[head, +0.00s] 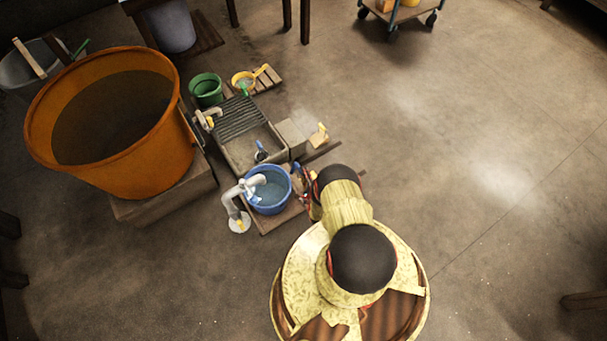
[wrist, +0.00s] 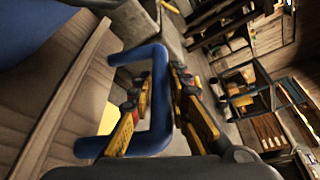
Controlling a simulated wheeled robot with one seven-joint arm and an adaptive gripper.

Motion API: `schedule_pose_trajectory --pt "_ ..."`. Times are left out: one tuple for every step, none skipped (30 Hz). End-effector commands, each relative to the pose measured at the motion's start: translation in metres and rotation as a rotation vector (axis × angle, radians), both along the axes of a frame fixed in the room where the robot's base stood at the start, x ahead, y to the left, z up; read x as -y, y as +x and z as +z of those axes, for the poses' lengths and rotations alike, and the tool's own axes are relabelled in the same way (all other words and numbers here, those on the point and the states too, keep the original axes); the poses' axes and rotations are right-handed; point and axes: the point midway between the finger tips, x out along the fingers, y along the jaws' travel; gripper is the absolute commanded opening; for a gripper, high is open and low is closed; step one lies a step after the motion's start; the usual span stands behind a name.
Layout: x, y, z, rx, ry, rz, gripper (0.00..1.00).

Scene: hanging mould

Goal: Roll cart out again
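A low wooden platform (head: 268,226) with the blue bucket (head: 268,198) on it lies left of my gripper; I cannot tell whether it has wheels. In the wrist view a blue U-shaped handle (wrist: 160,100) stands out beside a wooden board. My gripper (wrist: 157,90) has one yellow-black finger inside the handle's loop and one outside, with its bar between them. Whether the fingers press on the bar is unclear. In the head view my gripper (head: 303,185) is partly hidden by my arm. A wheeled cart (head: 370,12) is cut off at the top.
A large orange tub (head: 170,160) stands on a wooden block at the left. A stone sink (head: 240,150), a green bucket (head: 206,88) and a white pipe (head: 232,200) are near the blue bucket. The floor on the right is clear.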

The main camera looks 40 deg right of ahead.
Motion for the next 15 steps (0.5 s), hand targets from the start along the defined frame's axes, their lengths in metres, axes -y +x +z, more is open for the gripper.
schedule_pose_trajectory --pt "0.0 0.0 0.0 0.0 0.0 0.0 0.14" --pt "0.0 0.0 0.0 0.0 0.0 0.0 0.12" --pt "0.0 0.0 0.0 0.0 0.0 0.0 0.1" --pt "0.0 0.0 0.0 0.0 0.0 0.0 0.08" --pt "-0.0001 0.0 -0.0001 0.0 0.0 0.0 0.06" --pt "-0.0001 0.0 -0.0001 0.0 0.0 0.0 0.04" --pt "-0.0001 0.0 -0.0002 0.0 0.0 0.0 0.02" --pt "-0.0001 0.0 -0.0002 0.0 0.0 0.0 0.0" --pt "-0.0002 -0.0001 -0.0001 -0.001 0.0 0.001 0.0" --pt "-0.0002 -0.0001 -0.0002 -0.001 0.0 0.001 0.0" --pt "-0.0002 -0.0001 -0.0002 -0.001 0.0 0.001 0.0" --pt "-0.0002 -0.0002 -0.0002 -0.001 0.0 0.001 0.0" --pt "-0.0003 -0.0002 -0.0003 -0.001 0.0 0.001 0.0" --pt "-0.0003 -0.0002 -0.0003 -0.001 0.0 0.001 0.0" --pt "-0.0003 -0.0002 -0.0003 -0.001 0.0 0.001 0.0"
